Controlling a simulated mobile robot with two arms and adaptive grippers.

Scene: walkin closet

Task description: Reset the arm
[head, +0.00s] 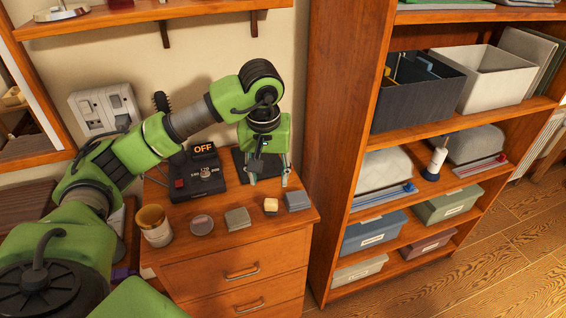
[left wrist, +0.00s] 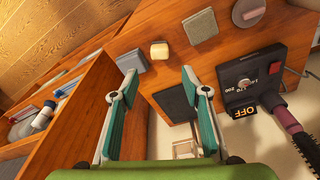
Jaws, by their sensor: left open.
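My left arm (head: 187,122) is green and black and reaches in from the left over a wooden drawer cabinet (head: 235,270). My left gripper (head: 268,170) points down above the back right of the cabinet top. In the left wrist view the two teal-padded fingers of the left gripper (left wrist: 158,95) stand wide apart with nothing between them but the cabinet top and a dark flat pad (left wrist: 174,104) below. My right gripper is not in view.
On the cabinet are a black device (head: 197,178) reading OFF, a cup (head: 154,224), a round disc (head: 201,225), grey blocks (head: 237,219) and a small cream block (head: 270,205). A wooden shelf unit (head: 334,160) with bins stands right. A wall shelf (head: 130,17) hangs above.

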